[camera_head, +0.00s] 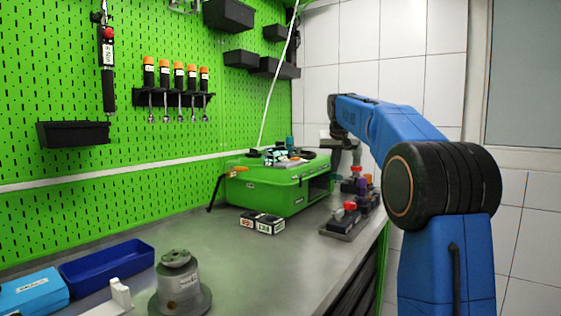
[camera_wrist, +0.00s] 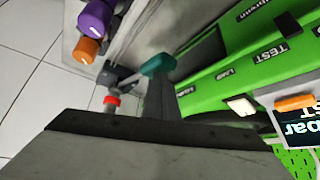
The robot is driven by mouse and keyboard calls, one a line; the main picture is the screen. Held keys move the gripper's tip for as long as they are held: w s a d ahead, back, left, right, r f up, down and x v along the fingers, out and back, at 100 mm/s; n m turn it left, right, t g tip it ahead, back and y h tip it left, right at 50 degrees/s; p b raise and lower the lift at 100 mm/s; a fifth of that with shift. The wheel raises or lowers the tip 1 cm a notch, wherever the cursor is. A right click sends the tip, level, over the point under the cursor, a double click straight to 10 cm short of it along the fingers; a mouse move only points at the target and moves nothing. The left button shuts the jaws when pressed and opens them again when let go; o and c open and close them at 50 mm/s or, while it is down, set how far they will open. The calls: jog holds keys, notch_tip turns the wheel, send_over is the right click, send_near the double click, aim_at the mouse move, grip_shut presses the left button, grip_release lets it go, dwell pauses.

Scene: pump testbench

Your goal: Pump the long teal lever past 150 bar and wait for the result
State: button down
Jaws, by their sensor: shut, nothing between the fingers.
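The green pump testbench (camera_head: 270,192) stands on the bench against the pegboard. In the wrist view its green face (camera_wrist: 230,75) shows a TEST label and a partly cut-off display (camera_wrist: 300,130) reading "bar"; no pressure figure is legible. A teal handle end (camera_wrist: 158,65) on a dark rod appears at my fingertips; most of the lever is hidden. My gripper (camera_wrist: 162,90) is shut and empty, its fingers close to the teal end. I cannot tell if they touch. In the head view my gripper (camera_head: 345,150) is small, just right of the testbench.
A rack of red-, purple- and orange-capped parts (camera_head: 350,215) stands right of the testbench. Small black-and-white boxes (camera_head: 262,222) lie in front. A grey pump-like part (camera_head: 179,285), blue tray (camera_head: 108,262) and light-blue box (camera_head: 35,290) are nearer. The middle bench is clear.

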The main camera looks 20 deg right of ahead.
jog(key=shift+w+d+r, duration=0.1)
jog(key=shift+r, duration=1.05)
jog(key=shift+r, duration=0.1)
jog(key=shift+r, duration=2.9)
